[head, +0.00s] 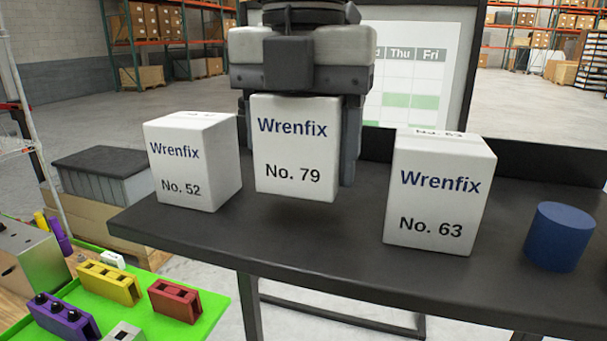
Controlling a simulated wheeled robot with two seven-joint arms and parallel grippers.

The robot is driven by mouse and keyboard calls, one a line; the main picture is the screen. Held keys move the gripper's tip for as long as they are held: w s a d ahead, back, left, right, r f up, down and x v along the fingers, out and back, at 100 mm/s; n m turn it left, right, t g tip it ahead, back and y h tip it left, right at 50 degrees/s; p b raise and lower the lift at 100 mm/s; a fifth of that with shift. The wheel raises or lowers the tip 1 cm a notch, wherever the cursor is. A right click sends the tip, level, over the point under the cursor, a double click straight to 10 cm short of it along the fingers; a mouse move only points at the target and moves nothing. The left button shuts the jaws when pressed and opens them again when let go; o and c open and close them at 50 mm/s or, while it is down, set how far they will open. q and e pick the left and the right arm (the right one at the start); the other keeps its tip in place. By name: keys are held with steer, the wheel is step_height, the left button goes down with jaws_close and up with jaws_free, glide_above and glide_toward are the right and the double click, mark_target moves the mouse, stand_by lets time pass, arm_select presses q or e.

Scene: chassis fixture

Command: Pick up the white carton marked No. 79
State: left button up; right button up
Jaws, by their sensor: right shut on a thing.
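The white carton marked No. 79 (296,150) is in the middle of the head view, with "Wrenfix" in blue on its front. My right gripper (303,95) comes down over it from above and is shut on it. A finger shows along the carton's right side; the carton's top is hidden behind the gripper. The carton looks upright and slightly above the dark table (300,245), with a shadow beneath it. My left gripper is not in view.
White carton No. 52 (187,165) stands close on the left and carton No. 63 (437,195) on the right. A blue cylinder (558,238) stands at the far right. A green tray (205,325) with coloured blocks lies lower left. A calendar board (420,75) stands behind.

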steer(key=s+a+r, duration=0.7)
steer(key=a+r, duration=0.3)
steer(key=a, duration=0.2)
